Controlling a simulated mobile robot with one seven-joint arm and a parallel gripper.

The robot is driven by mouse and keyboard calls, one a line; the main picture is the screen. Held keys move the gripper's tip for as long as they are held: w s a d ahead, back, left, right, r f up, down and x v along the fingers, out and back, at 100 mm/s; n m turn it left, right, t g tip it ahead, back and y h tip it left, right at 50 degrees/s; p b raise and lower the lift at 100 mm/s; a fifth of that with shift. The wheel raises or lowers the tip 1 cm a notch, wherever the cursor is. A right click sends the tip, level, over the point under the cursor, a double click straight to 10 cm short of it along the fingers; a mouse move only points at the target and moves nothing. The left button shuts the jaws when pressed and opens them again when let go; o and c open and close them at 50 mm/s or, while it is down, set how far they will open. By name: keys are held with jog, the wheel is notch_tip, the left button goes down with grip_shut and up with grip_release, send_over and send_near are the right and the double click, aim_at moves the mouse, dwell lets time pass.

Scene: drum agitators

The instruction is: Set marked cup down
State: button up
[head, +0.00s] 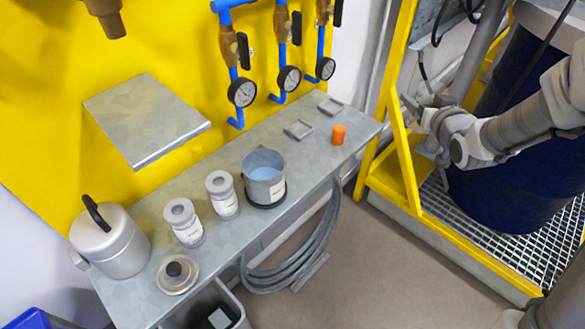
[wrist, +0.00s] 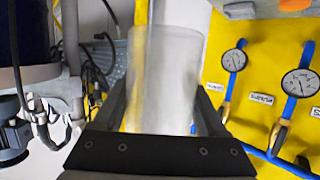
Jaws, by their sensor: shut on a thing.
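My gripper (wrist: 163,82) is shut on a pale, translucent cup (wrist: 165,70), which stands between its two dark fingers in the wrist view. No mark shows on the side of the cup facing that camera. In the head view my gripper (head: 412,108) is at the right, by the yellow frame post and off the right end of the grey bench (head: 225,235). The cup cannot be made out clearly there.
On the bench are a pot of bluish liquid (head: 264,165), labelled jars (head: 184,222), a lidded canister (head: 110,243), a loose lid (head: 177,274), an orange cap (head: 338,135) and small square plates (head: 299,129). Gauges (head: 242,92) hang above. The yellow frame (head: 405,150) stands close to my gripper.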

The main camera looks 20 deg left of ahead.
jog(key=s+a+r+n+g+y, duration=0.1)
jog(key=s+a+n+g+y, duration=0.3)
jog(key=a, duration=0.4)
jog(key=n+g+y+b, duration=0.2)
jog(key=n+g+y, duration=0.2)
jog(key=n, duration=0.1)
send_over(290, 160)
jog(key=f, duration=0.4)
jog(key=d+f, duration=0.1)
jog(key=f, duration=0.2)
jog(key=shift+a+f, duration=0.25)
jog(key=shift+a, duration=0.25)
jog(key=shift+f+b, duration=0.5)
jog(key=shift+f, duration=1.4)
jog(key=shift+f, duration=0.2)
jog(key=o, duration=1.4)
